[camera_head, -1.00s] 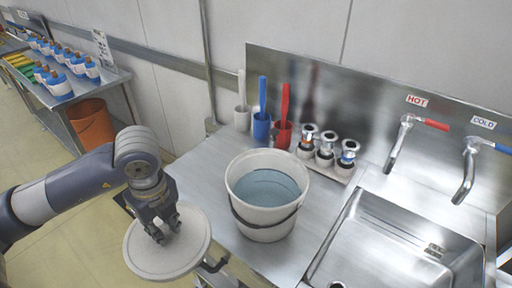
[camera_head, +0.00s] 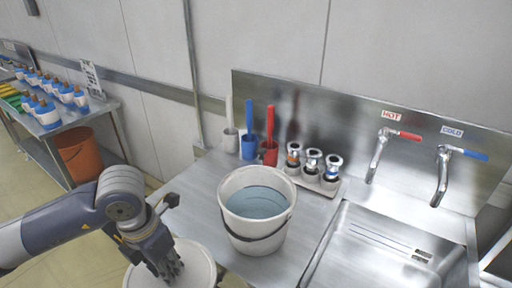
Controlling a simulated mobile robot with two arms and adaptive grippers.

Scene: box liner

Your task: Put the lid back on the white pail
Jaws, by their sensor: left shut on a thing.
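The white pail (camera_head: 239,218) stands upright and uncovered on the steel counter, with bluish liquid inside and a dark handle hanging down its front. The round white lid (camera_head: 204,262) is at the lower left, in front and to the left of the pail, and the bottom of the frame cuts it off. My left gripper (camera_head: 172,270) comes from the left and is shut on the lid from above, near its middle. The fingers hide the part they grip. The lid is beside the pail, not over its opening. My right gripper is not in view.
Behind the pail stand white, blue and red cups (camera_head: 270,152) with upright handles, and a tray of metal fittings (camera_head: 313,171). The sink (camera_head: 392,250) lies to the right under hot and cold taps (camera_head: 378,152). A shelf of blue bottles and an orange bin (camera_head: 78,157) are far left.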

